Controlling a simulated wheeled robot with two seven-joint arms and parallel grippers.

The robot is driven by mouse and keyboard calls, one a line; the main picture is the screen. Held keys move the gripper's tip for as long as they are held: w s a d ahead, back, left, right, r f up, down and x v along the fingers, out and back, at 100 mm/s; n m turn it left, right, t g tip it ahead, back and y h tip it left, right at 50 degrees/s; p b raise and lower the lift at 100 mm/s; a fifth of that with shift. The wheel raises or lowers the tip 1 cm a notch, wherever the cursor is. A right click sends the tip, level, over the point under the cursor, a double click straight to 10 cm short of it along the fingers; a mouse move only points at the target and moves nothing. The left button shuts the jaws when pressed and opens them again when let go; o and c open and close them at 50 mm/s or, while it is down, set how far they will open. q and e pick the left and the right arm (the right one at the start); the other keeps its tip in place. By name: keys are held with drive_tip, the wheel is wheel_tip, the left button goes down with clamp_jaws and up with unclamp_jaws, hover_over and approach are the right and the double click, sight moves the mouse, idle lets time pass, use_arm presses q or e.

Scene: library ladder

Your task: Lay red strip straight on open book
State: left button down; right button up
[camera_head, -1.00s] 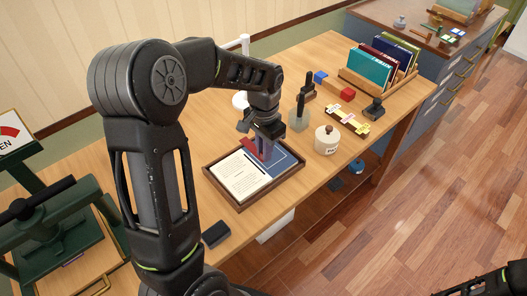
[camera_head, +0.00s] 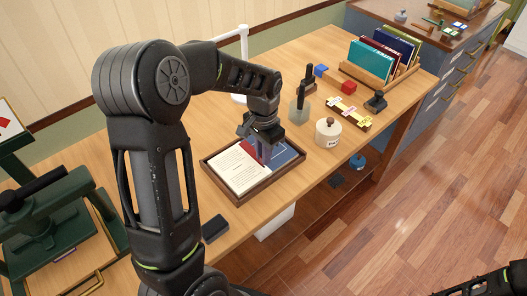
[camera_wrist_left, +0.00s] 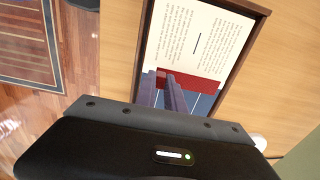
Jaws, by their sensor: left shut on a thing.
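The open book (camera_head: 236,170) lies in a wooden tray (camera_head: 250,197), with a white printed page on the left and a blue area on the right. My left gripper (camera_head: 264,155) is over the blue side near the page edge, pointing down. It is shut on the red strip (camera_head: 249,147), which shows partly beside the fingers. In the left wrist view, the strip (camera_wrist_left: 203,83) runs along the edge of the printed page (camera_wrist_left: 200,40), from the fingers (camera_wrist_left: 163,92) to the right. Whether the strip touches the page all along is unclear. My right gripper is out of view.
A white lidded jar (camera_head: 327,133) and a dark-handled tool in a holder (camera_head: 301,103) stand right of the tray. A green press (camera_head: 50,235) stands at left, with a dark block (camera_head: 215,229) nearby.

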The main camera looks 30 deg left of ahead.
use_arm(q)
drive_tip(key=shift+f+b, duration=0.45)
drive_tip(key=shift+f, duration=0.4)
drive_tip(key=c, duration=0.9)
unclamp_jaws()
drive_tip(key=shift+c, duration=0.2)
drive_tip(key=shift+r+p, duration=2.65)
drive_tip(key=shift+r, duration=0.9)
